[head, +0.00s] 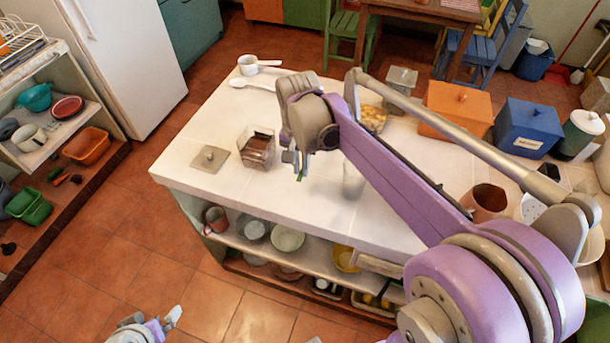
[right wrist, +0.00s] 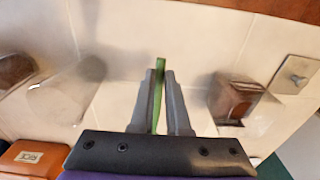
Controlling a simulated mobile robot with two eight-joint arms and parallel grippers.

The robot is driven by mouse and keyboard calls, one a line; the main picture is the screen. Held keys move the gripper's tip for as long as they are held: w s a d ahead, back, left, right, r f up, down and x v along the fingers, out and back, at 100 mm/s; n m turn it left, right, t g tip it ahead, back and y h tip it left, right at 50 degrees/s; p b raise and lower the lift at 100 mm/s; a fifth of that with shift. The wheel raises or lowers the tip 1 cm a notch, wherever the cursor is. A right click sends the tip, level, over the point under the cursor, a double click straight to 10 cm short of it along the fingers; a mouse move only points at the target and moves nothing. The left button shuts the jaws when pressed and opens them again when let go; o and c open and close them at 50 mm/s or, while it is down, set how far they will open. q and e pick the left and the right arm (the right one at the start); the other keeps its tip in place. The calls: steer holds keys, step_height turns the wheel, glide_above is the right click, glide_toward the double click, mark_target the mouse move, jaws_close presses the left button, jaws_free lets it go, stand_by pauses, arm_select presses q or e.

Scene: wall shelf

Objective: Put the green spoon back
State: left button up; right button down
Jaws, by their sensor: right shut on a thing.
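The green spoon (right wrist: 159,80) is a thin green strip in the right wrist view, upright between my right gripper's fingers (right wrist: 165,100). In the head view my right gripper (head: 296,160) is above the white counter (head: 320,210), and only a small green bit of the spoon (head: 300,178) shows below it. The gripper is shut on the spoon. An open clear jar with dark brown contents (head: 257,150) stands just left of the gripper; it also shows in the right wrist view (right wrist: 238,100). My left gripper (head: 150,325) is partly in view at the bottom edge; its jaws are unclear.
A square lid (head: 210,158) lies left of the brown jar. A clear jar (head: 353,181) stands right of my gripper. An orange box (head: 456,108), a blue box (head: 528,127) and a white measuring cup (head: 250,65) stand on the counter. The counter's front middle is clear.

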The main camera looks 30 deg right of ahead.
step_height(320, 180, down, 6)
steer(key=shift+f, duration=0.2)
steer(key=c, duration=0.9)
jaws_free()
steer(key=shift+r, duration=0.1)
